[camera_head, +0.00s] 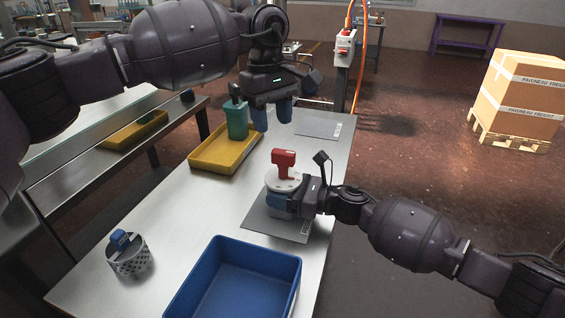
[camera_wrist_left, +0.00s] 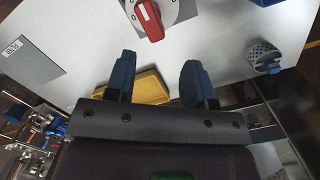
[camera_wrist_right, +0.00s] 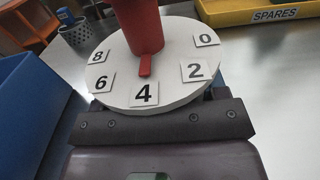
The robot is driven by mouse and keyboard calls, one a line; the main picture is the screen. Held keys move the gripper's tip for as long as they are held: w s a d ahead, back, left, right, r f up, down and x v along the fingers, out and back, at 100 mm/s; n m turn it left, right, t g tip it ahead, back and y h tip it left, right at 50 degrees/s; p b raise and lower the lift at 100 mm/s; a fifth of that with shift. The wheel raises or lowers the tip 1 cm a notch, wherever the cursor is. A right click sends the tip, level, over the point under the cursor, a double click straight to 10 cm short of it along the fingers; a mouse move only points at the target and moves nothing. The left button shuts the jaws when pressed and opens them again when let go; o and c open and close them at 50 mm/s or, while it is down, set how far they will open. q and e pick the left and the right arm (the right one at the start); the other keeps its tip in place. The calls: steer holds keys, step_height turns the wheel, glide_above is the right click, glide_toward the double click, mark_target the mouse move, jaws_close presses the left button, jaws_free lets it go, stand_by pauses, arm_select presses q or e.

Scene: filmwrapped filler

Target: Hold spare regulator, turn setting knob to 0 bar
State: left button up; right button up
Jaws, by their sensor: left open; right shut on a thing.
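The regulator has a white round dial (camera_wrist_right: 180,88) with number plates 0, 2, 4, 6 and 8. Its red setting knob (camera_wrist_right: 140,28) has a small pointer tab at the 4. In the head view the red knob (camera_head: 283,162) stands on top of the dial, upright above the grey mat. My right gripper (camera_head: 290,200) is shut on the regulator's body below the dial; its fingers are mostly hidden. My left gripper (camera_head: 272,115) is open and empty, beyond and above the knob. In the left wrist view the knob (camera_wrist_left: 149,20) lies past the open fingers (camera_wrist_left: 158,82).
A blue bin (camera_head: 283,262) stands in front. A perforated cup (camera_head: 130,262) with a blue item is at left. A grey mat (camera_head: 265,228) lies under the regulator.

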mark_target(282, 151)
arm_select(q)
steer(key=f+n+h, duration=0.1)
steer(key=f+n, duration=0.1)
steer(key=d+f+n+h, duration=0.1)
steer(key=f+n, duration=0.1)
steer(key=f, duration=0.1)
steer(key=d+f+n+h, duration=0.1)
steer(key=f+n, duration=0.1)
steer(key=f, duration=0.1)
steer(key=shift+s+n+g, duration=0.2)
steer(key=shift+n+g, duration=0.1)
steer(key=shift+n, duration=0.1)
stand_by(0.5)
steer(key=shift+h, duration=0.3)
jaws_close()
